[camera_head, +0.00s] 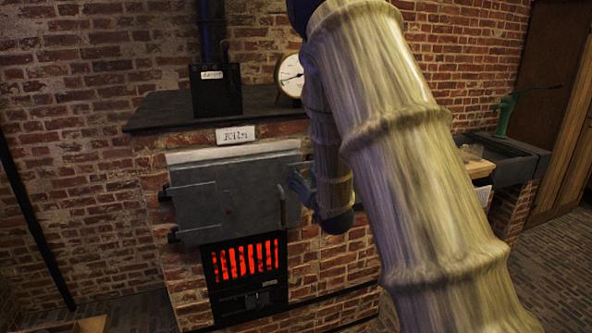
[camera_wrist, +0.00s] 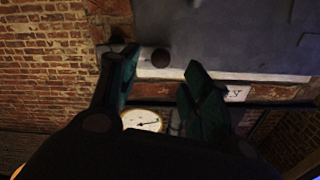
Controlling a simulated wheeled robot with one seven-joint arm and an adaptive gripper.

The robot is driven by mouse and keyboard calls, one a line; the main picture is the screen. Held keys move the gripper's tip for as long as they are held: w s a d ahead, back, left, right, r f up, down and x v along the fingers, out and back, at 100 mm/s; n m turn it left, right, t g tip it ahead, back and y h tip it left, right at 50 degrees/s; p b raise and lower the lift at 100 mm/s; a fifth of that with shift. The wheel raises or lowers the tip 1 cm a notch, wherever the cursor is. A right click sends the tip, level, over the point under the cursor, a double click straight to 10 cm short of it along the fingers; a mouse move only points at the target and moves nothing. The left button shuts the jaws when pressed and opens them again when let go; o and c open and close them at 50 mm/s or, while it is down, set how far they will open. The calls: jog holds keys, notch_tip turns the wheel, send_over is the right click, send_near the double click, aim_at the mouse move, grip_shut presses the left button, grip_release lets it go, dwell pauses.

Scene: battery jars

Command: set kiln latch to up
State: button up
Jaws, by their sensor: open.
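The kiln (camera_head: 250,185) is brick with a grey metal door (camera_head: 225,200), which is shut. A thin bar (camera_head: 283,207), which looks like the latch, hangs downward near the door's right edge in the head view. My gripper (camera_head: 298,185) is close to the door's right edge, just above and beside that bar; my arm hides part of this area. In the wrist view, which is upside down, the fingers of my gripper (camera_wrist: 161,60) are apart. A dark round knob (camera_wrist: 161,58) shows between the fingertips, in front of the pale strip; I cannot tell whether it belongs to the latch.
A glowing red grate (camera_head: 245,260) lies below the door. A white dial gauge (camera_head: 290,75) and a black box (camera_head: 215,90) stand on the kiln's top slab (camera_head: 160,115). A sink with a green pump (camera_head: 506,110) is at the right. Floor shows at the lower left.

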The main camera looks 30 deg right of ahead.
aim_at(306, 167)
jog(key=p+x, duration=0.1)
jog(key=x, duration=0.4)
jog(key=shift+w+d, duration=0.1)
jog(key=shift+w, duration=0.15)
grip_shut()
